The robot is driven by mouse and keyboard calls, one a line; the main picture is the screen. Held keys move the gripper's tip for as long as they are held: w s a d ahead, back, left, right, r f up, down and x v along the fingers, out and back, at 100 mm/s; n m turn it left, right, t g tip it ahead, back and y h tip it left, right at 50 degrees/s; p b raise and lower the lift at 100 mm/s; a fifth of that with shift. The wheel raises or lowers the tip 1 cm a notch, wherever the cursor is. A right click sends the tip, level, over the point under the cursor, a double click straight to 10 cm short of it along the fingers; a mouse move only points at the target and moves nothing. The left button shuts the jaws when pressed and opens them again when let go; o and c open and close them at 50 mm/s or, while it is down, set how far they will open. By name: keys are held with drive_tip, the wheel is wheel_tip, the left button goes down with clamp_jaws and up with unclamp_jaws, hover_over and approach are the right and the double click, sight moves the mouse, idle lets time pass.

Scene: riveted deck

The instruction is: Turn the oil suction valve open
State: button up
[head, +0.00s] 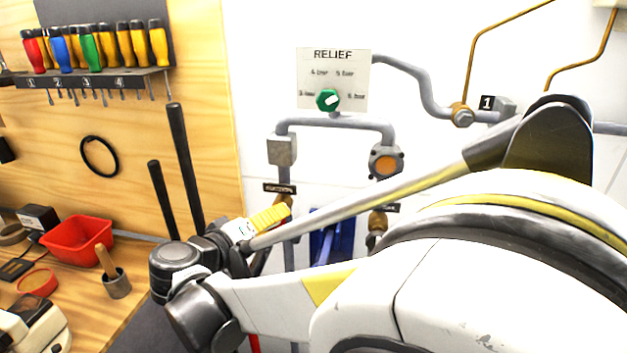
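Two small dark labels on the wall pipework are too small to read, so I cannot tell which marks the oil suction valve. The left label (280,188) sits above a brass fitting (283,202), with a yellow ribbed part (270,217) just below it. The right label is partly covered by my arm, with another brass fitting (377,222) beside it. My arm reaches from the right to dark wrist joints in front of the left pipe. The gripper's fingers cannot be made out among these dark parts, and any contact with a valve is hidden.
A RELIEF panel (333,80) with a green knob (328,100) is above the pipes. Grey pipes (335,122) and an orange-faced round fitting (386,163) are on the wall. The wooden bench at left holds a red bin (77,240). Screwdrivers hang in a rack (95,78).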

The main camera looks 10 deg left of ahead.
drive_tip(key=n+h, duration=0.1)
drive_tip(key=n, duration=0.1)
drive_tip(key=n+t+b, duration=0.1)
drive_tip(key=n, duration=0.1)
drive_tip(key=shift+w+f+h, duration=0.1)
drive_tip(key=shift+f+h, duration=0.05)
drive_tip(key=shift+h, duration=0.25)
drive_tip(key=n+t+b, duration=0.1)
drive_tip(key=n, duration=0.1)
drive_tip(key=n+h+b, duration=0.1)
drive_tip(key=n, duration=0.1)
drive_tip(key=shift+n+t, duration=0.4)
drive_tip(key=o, duration=1.2)
drive_tip(key=shift+a, duration=0.1)
drive_tip(key=v, duration=1.2)
drive_tip(key=shift+f, duration=0.1)
